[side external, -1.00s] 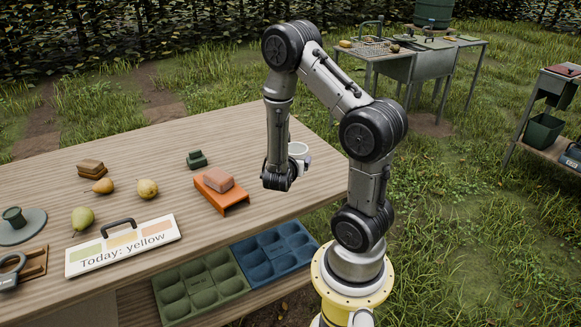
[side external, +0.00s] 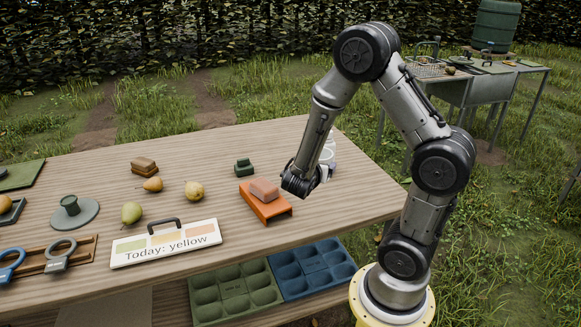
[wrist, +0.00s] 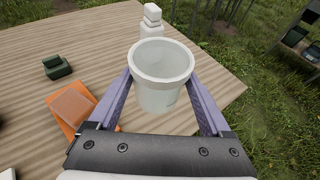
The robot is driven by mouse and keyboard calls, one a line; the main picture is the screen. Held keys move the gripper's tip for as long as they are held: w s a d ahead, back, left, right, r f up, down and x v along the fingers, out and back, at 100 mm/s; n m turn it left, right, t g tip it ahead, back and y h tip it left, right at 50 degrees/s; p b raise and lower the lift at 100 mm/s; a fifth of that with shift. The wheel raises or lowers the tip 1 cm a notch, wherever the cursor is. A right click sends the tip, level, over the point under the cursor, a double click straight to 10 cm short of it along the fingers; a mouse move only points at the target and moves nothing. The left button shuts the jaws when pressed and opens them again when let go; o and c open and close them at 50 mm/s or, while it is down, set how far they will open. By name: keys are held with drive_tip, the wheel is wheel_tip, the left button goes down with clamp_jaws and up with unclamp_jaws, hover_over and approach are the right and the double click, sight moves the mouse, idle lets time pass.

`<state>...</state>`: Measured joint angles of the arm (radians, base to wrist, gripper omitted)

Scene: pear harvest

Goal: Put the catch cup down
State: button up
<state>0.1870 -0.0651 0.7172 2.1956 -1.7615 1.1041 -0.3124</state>
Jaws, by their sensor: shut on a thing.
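The white catch cup (wrist: 162,80) is between my gripper's two purple fingers (wrist: 160,100) in the wrist view, its open mouth facing the camera and its inside empty. My gripper (side external: 302,184) is shut on it. In the side view the gripper is low over the right end of the wooden table, just right of an orange stand.
A white bottle (wrist: 152,24) stands just beyond the cup. The orange stand (side external: 270,209) with a brownish block (side external: 264,190) and a small green block (side external: 244,167) are to the left. The table's right edge is close. Pears and a "Today: yellow" sign (side external: 165,243) are farther left.

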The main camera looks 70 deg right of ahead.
drive_tip(key=w+d+m+g, duration=0.1)
drive_tip(key=w+d, duration=0.9)
drive_tip(key=w, duration=0.2)
drive_tip(key=shift+m+g, duration=0.3)
drive_tip(key=shift+g, duration=0.1)
drive_tip(key=w+d+f, duration=0.6)
drive_tip(key=d, duration=0.1)
drive_tip(key=w+d+f, duration=0.2)
drive_tip(key=d+f, duration=0.2)
drive_tip(key=shift+w+d, duration=0.2)
drive_tip(key=shift+w, duration=0.2)
drive_tip(key=shift+w+d+f, duration=0.3)
drive_tip(key=shift+f, duration=1.75)
drive_tip(key=shift+f, duration=0.15)
